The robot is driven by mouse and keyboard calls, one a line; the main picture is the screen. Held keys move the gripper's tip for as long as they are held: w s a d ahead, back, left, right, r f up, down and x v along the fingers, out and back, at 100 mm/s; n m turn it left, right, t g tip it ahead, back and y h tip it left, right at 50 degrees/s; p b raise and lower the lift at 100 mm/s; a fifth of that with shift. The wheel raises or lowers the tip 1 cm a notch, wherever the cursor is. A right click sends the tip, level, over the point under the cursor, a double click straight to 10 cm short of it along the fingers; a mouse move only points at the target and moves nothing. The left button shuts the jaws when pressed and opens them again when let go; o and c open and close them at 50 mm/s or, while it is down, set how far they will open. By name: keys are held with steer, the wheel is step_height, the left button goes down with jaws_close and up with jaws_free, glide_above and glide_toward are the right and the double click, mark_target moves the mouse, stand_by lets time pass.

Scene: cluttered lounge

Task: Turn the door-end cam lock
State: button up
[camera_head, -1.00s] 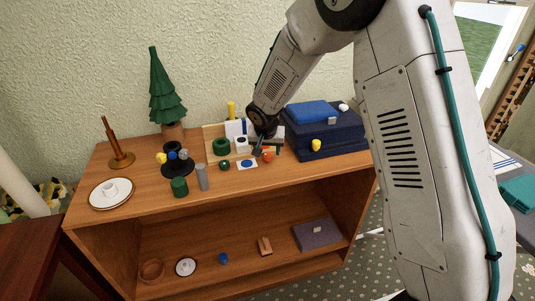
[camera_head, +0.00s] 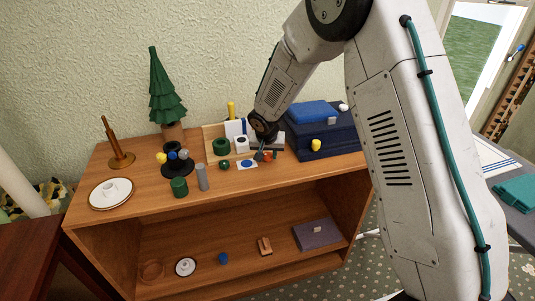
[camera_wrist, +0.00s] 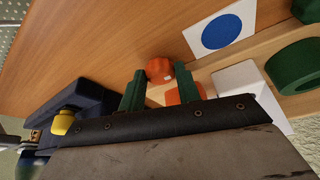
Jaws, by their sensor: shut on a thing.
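My gripper (camera_head: 259,154) is at the front of the wooden board, right of the blue-dotted card. In the wrist view its two green fingers (camera_wrist: 160,90) stand either side of an orange part (camera_wrist: 172,97), and it is shut on this part. A rounder orange-red knob (camera_wrist: 159,68) shows just beyond the fingertips; orange also shows beside the gripper in the head view (camera_head: 269,157). I cannot tell whether these orange pieces are one part, nor which is the door-end cam lock. The fingers hide some of the orange surface.
The board (camera_wrist: 275,50) also carries a white block (camera_head: 242,144) and a green ring (camera_head: 221,147). The blue-dotted card (camera_head: 247,164) lies left of the gripper. A dark blue case (camera_head: 335,138) with a yellow knob (camera_head: 316,145) stands close on the right.

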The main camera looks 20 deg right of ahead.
steer(key=shift+n, duration=0.3)
steer(key=n, duration=0.1)
steer(key=n+y, duration=0.1)
steer(key=n, duration=0.1)
steer(key=n+y, duration=0.1)
steer(key=shift+d+n, duration=0.3)
steer(key=shift+d+n+y, duration=0.15)
steer(key=shift+n+y, duration=0.3)
steer(key=shift+n, duration=0.8)
steer(key=shift+d+n+y, duration=0.1)
steer(key=shift+n+y, duration=0.35)
steer(key=shift+n, duration=0.8)
steer(key=shift+g, duration=0.3)
steer(key=o, duration=1)
